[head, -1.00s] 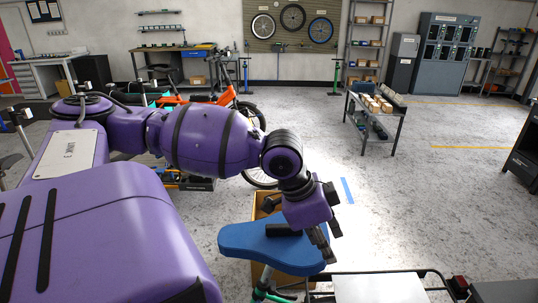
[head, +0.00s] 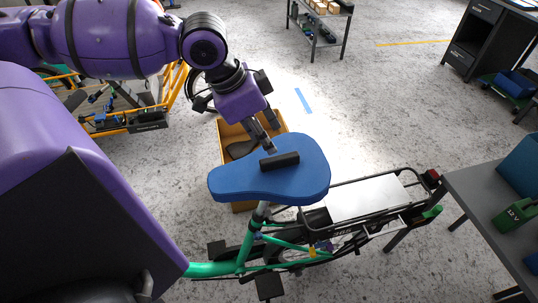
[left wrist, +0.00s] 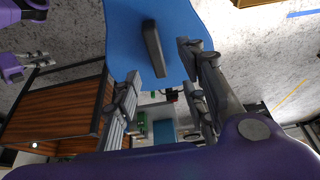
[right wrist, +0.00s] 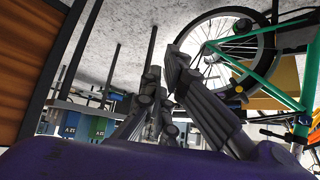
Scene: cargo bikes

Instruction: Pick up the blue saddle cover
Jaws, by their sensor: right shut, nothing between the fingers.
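The blue saddle cover (head: 235,180) lies flat on the seat of a green bike, with a raised black bar (head: 279,160) on top. The cover (left wrist: 190,15) and its bar (left wrist: 152,48) also show in the left wrist view. My left gripper (head: 268,138) is just behind the bar in the head view. In the left wrist view its fingers (left wrist: 160,62) are spread, with the bar between them in the picture; contact cannot be told. My right gripper (right wrist: 163,78) is shut and empty; it is not visible in the head view.
The green bike frame (head: 225,268) and its rear rack (head: 370,197) stand below and right of the saddle. A cardboard box (head: 232,131) is behind it. A grey table (head: 485,200) with a green and a blue container stands at the right.

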